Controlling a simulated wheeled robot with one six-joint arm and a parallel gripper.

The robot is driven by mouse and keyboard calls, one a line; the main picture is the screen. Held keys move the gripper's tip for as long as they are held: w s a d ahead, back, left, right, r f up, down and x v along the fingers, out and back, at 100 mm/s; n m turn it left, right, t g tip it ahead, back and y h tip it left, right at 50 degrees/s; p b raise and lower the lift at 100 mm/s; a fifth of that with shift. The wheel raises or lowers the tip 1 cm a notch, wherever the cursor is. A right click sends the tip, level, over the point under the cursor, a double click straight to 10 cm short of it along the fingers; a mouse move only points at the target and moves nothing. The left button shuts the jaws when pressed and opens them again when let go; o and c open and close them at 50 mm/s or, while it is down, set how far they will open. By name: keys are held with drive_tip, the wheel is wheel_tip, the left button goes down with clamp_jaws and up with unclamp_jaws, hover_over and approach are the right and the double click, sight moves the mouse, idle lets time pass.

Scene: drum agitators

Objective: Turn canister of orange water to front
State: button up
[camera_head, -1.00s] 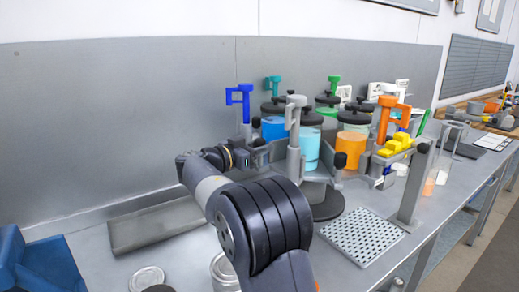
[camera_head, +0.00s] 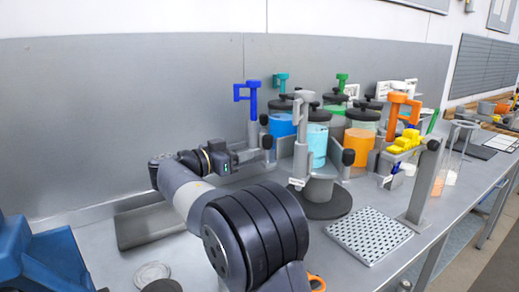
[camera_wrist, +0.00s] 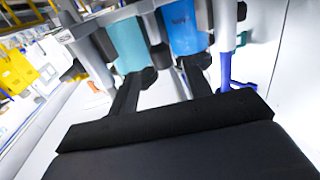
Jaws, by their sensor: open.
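The canister of orange water (camera_head: 359,150) has a dark lid and stands at the right front of a ring of canisters on a round dark-based stand (camera_head: 322,205). A light-blue canister (camera_head: 317,145) faces the front left, with a darker blue canister (camera_head: 280,125) behind it. Both also show in the wrist view: light-blue (camera_wrist: 128,45) and blue (camera_wrist: 182,30). Grey uprights and black knobs sit between the canisters. My gripper (camera_wrist: 163,75) is open and empty, its fingers pointing at the stand near these two. In the head view its fingertips are hard to make out.
A blue-handled post (camera_head: 252,110) and an orange-handled post (camera_head: 398,108) flank the stand. A perforated plate (camera_head: 367,236) lies at front right, near a grey upright (camera_head: 418,185). A grey slab (camera_head: 148,226) and blue bin (camera_head: 45,255) are at left.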

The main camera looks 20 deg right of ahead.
sight(265, 142)
drive_tip(key=shift+v, duration=1.55)
drive_tip(key=shift+d, duration=0.15)
drive_tip(key=p+x, duration=0.1)
drive_tip(key=x, duration=0.4)
drive_tip(key=p+x, duration=0.1)
drive_tip(key=x, duration=0.5)
drive_tip(key=shift+r, duration=0.2)
drive_tip(key=shift+w+a+f+p, duration=0.1)
drive_tip(key=shift+w+a+p, duration=0.35)
drive_tip(key=shift+p, duration=0.6)
drive_tip(key=shift+w+d+f, duration=0.1)
drive_tip(key=shift+w+f, duration=0.05)
